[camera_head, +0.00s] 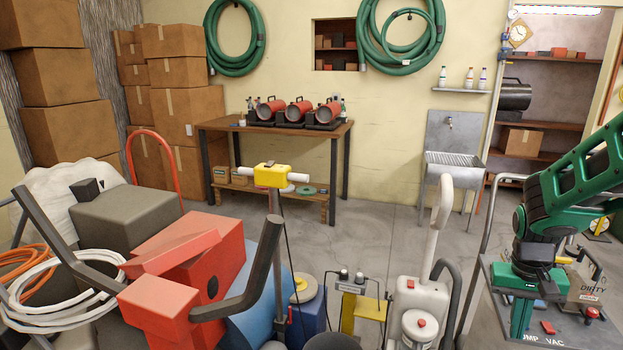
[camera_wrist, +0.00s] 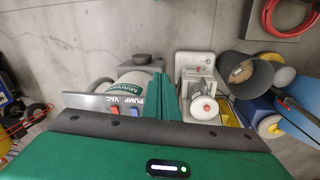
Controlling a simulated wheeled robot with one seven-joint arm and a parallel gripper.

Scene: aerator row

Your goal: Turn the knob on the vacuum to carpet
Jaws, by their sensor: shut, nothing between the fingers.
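A machine with a grey top panel lettered PUMP VAC (camera_head: 585,333) stands at the right in the head view. In the wrist view its panel (camera_wrist: 85,103) shows a red and a blue switch. A cream upright machine (camera_head: 408,296) with a red-centred round white part (camera_head: 419,326) stands left of it. It also shows in the wrist view (camera_wrist: 190,66). No carpet mark is readable, so I cannot tell which part is the task's knob. My green gripper (camera_head: 519,330) is shut and empty over the PUMP VAC panel. Its fingers (camera_wrist: 166,98) hide part of that machine.
A red machine with dark handles (camera_head: 190,280) and a yellow-topped pole (camera_head: 275,215) crowd the left and middle. A workbench (camera_head: 220,124) with several red blowers stands at the back wall. Bare floor (camera_head: 370,235) lies behind the cream machine.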

